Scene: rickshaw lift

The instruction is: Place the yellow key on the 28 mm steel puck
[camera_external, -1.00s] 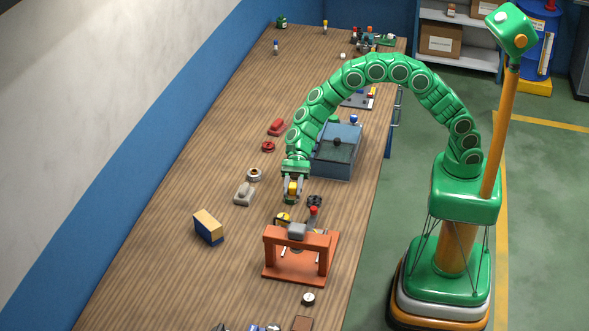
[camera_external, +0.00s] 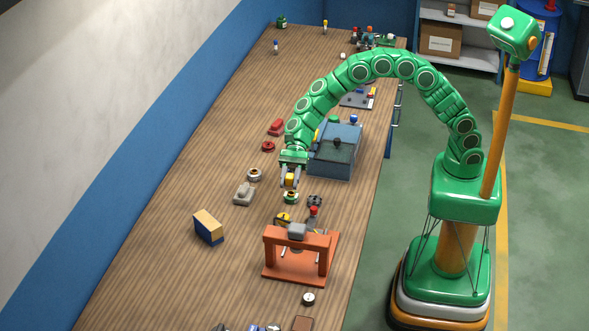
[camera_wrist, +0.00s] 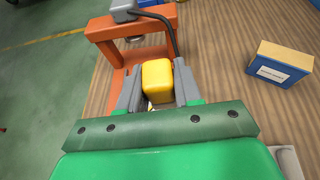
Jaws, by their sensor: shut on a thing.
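My gripper (camera_external: 290,181) points down over the middle of the table, shut on the yellow key (camera_wrist: 157,78). The key shows as a rounded yellow block between the grey fingers in the wrist view, and as a small yellow piece (camera_external: 290,180) in the external view. It appears to be held above the table. A small green round piece (camera_external: 291,198) with a pale top lies just below the gripper in the external view. I cannot tell which is the 28 mm steel puck.
An orange press frame (camera_external: 298,252) stands in front of the gripper, with small black, yellow and red parts behind it. A blue-grey box (camera_external: 336,150) stands behind right. A blue-and-tan block (camera_external: 208,227) and a grey piece (camera_external: 244,194) lie left. The left table strip is mostly clear.

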